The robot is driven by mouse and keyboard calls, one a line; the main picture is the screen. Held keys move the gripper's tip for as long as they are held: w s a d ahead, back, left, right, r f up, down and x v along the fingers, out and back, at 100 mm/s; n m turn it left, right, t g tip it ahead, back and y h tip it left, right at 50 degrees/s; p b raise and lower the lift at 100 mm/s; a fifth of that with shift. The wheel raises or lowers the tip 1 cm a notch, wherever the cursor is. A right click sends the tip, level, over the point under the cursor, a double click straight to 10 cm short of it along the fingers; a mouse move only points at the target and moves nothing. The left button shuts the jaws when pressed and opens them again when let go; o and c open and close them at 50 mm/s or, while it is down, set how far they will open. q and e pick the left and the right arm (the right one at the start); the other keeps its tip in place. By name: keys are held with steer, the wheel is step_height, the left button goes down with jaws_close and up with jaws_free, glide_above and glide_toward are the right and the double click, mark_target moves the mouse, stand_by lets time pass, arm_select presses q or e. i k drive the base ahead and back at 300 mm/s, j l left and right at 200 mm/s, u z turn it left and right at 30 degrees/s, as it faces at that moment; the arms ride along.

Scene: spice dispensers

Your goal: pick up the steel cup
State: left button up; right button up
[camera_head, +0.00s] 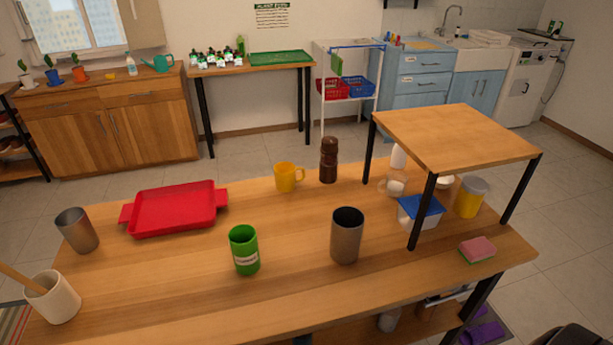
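Two grey metallic cups stand on the wooden table (180,285). One grey cup (77,231) is at the table's left end, between the white crock and the red tray. The other, a taller grey cup (346,242) with a dark inside, stands near the middle, right of a green cup. Both look upright and their rims are unobstructed. I cannot tell for sure which of them is the steel cup. Neither of my grippers is in view.
A green cup (244,251), red tray (172,210), yellow mug (287,177), brown grinder (328,161) and white crock (53,299) stand around. A raised wooden shelf (458,137) covers the right end, with containers below. A sponge (477,250) lies at right. The front middle is clear.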

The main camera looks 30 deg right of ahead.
mark_target(347, 223)
steer(key=z, duration=1.15)
